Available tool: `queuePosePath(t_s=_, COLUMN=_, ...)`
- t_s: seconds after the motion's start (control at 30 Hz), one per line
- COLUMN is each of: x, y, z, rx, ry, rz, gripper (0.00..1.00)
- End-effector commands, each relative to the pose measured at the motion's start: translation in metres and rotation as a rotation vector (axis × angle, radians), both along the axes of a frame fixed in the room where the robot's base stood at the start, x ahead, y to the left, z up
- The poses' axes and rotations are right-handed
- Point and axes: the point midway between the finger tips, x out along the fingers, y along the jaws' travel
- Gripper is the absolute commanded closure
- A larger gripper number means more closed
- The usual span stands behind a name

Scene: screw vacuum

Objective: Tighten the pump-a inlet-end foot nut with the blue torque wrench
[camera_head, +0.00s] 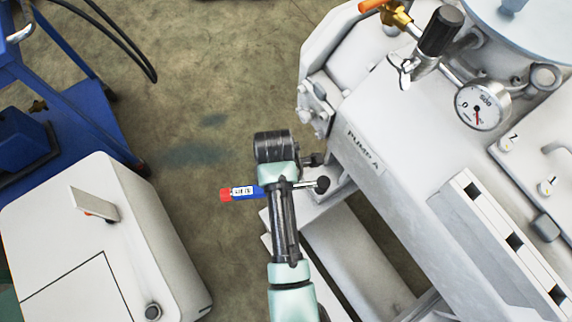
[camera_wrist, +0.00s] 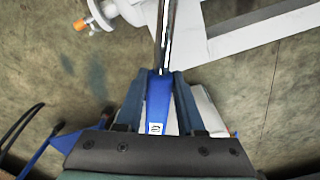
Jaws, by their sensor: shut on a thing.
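The blue torque wrench (camera_head: 243,192) has a red end cap and a white label, and lies across my gripper in the head view. In the wrist view its blue handle (camera_wrist: 157,102) sits between the two fingers of my gripper (camera_wrist: 160,85), which is shut on it. Its metal shaft (camera_wrist: 166,35) runs up out of the frame. The white pump labelled PUMP-A (camera_head: 400,130) stands right of my gripper. A dark rounded end (camera_head: 322,184) shows right of my gripper near the pump's frame. I cannot make out the foot nut or whether the wrench touches it.
A white cabinet (camera_head: 150,235) with a handle stands at lower left. A blue cart (camera_head: 85,125) with black hoses is at upper left. A gauge (camera_head: 481,105) and valve (camera_head: 438,32) sit on the pump. Open floor (camera_head: 205,80) lies between the cart and pump.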

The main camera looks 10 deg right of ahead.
Motion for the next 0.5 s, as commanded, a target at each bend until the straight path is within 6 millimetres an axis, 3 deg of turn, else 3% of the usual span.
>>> queuePosePath(t_s=0.03, x=-0.007, y=-0.003, z=0.016, rx=-0.002, ry=0.0, rz=0.08, gripper=1.0)
queuePosePath(t_s=0.2, x=-0.024, y=-0.011, z=0.025, rx=-0.009, ry=-0.004, rz=0.32, gripper=1.0)
queuePosePath(t_s=0.5, x=-0.032, y=-0.015, z=0.025, rx=-0.014, ry=-0.005, rz=0.462, gripper=1.0)
